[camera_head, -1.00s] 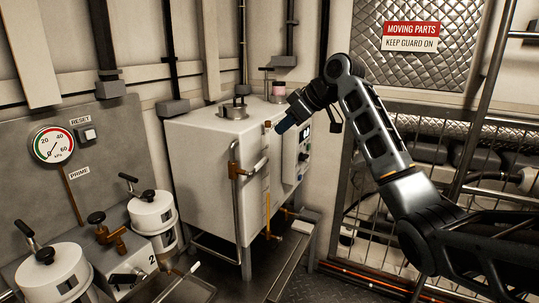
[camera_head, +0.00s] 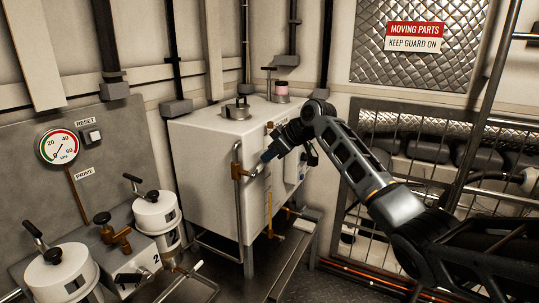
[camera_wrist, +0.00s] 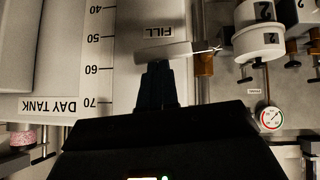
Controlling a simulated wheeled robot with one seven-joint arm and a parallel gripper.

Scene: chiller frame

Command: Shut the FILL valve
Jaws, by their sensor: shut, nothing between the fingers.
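The FILL valve shows in the head view as a brass body (camera_head: 238,171) on the pipe at the front edge of the white tank. In the wrist view, its brass body (camera_wrist: 205,62) has a pale lever (camera_wrist: 165,51) reaching left, below the FILL label (camera_wrist: 157,30). My gripper (camera_head: 264,158) is shut and empty, close to the lever at the tank's front. In the wrist view, my gripper's fingertips (camera_wrist: 157,68) lie right at the lever's lower edge. I cannot tell whether they touch it. The fingers hide part of the tank face behind.
The white tank (camera_head: 205,165) carries a level scale (camera_wrist: 98,60) marked DAY TANK. A vertical pipe (camera_head: 241,225) runs below the valve. Two white canisters (camera_head: 155,210) (camera_head: 58,275) and a pressure gauge (camera_head: 59,146) stand left. A mesh guard (camera_head: 420,50) is behind my arm.

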